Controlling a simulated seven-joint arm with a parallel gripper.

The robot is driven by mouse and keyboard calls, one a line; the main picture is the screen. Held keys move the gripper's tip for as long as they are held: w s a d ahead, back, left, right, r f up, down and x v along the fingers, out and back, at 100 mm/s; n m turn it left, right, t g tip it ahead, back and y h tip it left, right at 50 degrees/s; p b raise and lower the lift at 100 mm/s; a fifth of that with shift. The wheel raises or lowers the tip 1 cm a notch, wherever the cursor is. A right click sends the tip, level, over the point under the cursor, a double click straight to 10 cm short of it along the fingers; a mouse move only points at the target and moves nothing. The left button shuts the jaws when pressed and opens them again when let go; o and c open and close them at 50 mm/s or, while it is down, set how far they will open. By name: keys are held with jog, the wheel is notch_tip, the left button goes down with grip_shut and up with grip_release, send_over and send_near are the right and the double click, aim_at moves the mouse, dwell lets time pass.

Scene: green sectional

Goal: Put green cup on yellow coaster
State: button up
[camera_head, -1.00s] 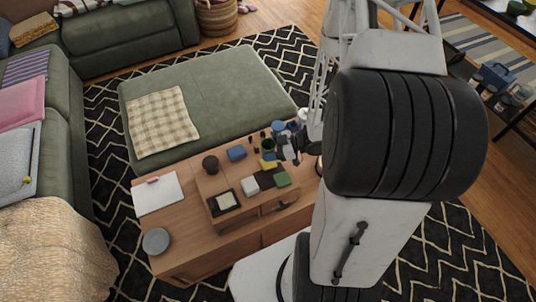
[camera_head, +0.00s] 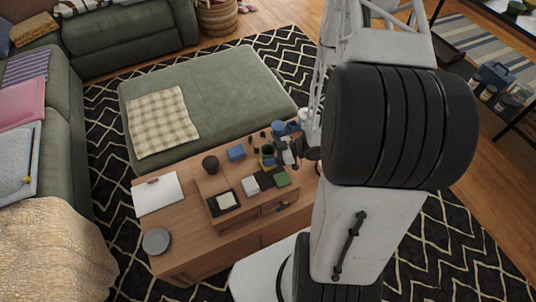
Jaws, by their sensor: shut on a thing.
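The dark green cup (camera_head: 267,149) is upright at the back right of the wooden table. My gripper (camera_head: 278,152) reaches in from the right and is shut on the cup. A small part of the yellow coaster (camera_head: 268,163) shows just below the cup in the picture; the cup hides most of it. I cannot tell whether the cup touches the coaster or is held just above it.
On the wooden table (camera_head: 181,237) are a white block (camera_head: 250,186), a green square (camera_head: 282,178), a blue box (camera_head: 236,153), a dark round pot (camera_head: 210,164) and a grey plate (camera_head: 156,241). The front left of the table is mostly clear.

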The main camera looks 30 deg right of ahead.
jog(key=shift+f, duration=0.1)
jog(key=o, duration=0.9)
jog(key=shift+d, duration=0.1)
jog(key=v, duration=1.2)
jog(key=shift+s, duration=0.1)
dwell(0.7)
